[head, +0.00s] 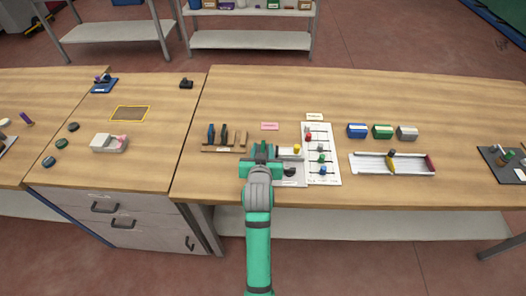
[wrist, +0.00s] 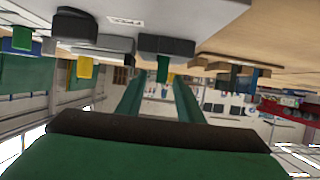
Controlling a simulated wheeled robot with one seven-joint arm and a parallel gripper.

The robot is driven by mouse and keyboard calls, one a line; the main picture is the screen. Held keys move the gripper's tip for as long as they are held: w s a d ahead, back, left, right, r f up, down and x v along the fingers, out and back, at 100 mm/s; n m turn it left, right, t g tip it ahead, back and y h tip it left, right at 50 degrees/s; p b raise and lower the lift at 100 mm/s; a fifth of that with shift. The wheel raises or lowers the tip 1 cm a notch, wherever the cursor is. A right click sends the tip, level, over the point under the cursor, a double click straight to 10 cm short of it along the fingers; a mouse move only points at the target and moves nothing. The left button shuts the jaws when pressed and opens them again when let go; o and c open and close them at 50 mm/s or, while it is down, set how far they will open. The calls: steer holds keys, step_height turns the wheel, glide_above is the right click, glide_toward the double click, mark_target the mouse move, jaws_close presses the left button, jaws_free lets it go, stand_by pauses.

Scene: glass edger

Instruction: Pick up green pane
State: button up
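In the wrist view, which looks level and upside down, a small green pane (wrist: 163,68) stands in a dark grey block (wrist: 166,45). It lines up with the gap between the fingers of my gripper (wrist: 158,80) and appears just beyond the tips. The fingers are apart, with nothing visibly held. In the head view my gripper (head: 262,150) is low over the front of the right workbench, between the slotted rack and the white board. It hides that green pane there. A yellow pane (wrist: 84,67) stands in another grey block beside it.
The wooden rack (head: 224,148) with dark and tan pieces is close on the left. The white board (head: 319,165) with small coloured pieces is close on the right. Beyond it are blue, green and grey boxes (head: 382,131) and a white tray (head: 410,168).

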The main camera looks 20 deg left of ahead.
steer(key=shift+x, duration=1.05)
jaws_close()
steer(key=shift+r, duration=0.1)
